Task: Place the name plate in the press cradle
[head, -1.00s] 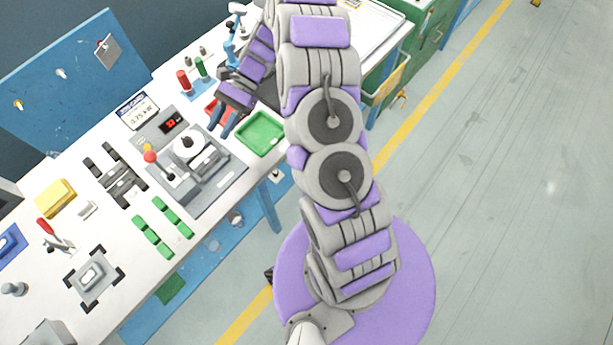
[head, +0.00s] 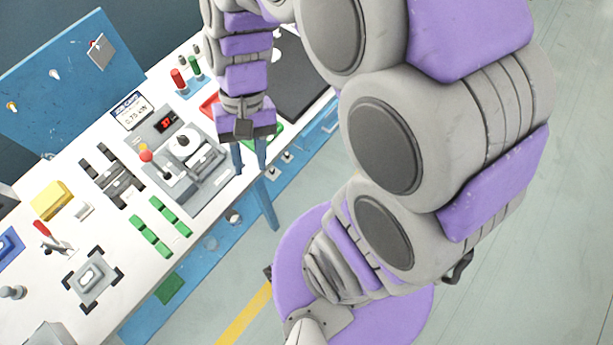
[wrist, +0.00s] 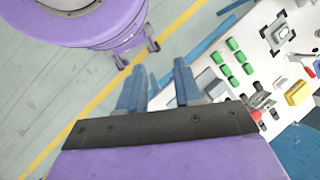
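My gripper (head: 250,168) hangs over the bench's front edge, fingers pointing down. Its two blue fingers are spread apart; in the wrist view the gap between them (wrist: 158,85) holds nothing I can see. A white card with a blue header and "0.75 kW" (head: 131,111) stands at the back of the bench; I cannot tell whether it is the name plate. A grey press-like unit (head: 180,150) with a red-knobbed lever and a round white top sits left of my gripper. I cannot make out its cradle clearly. The green tray (head: 279,131) is mostly hidden behind my gripper.
Green blocks (head: 152,233), a dark slotted fixture (head: 118,180), a yellow block (head: 52,200) and a red-handled clamp (head: 50,237) occupy the bench to the left. A red tray (head: 208,105) is partly hidden behind my arm. Open floor lies right of the bench.

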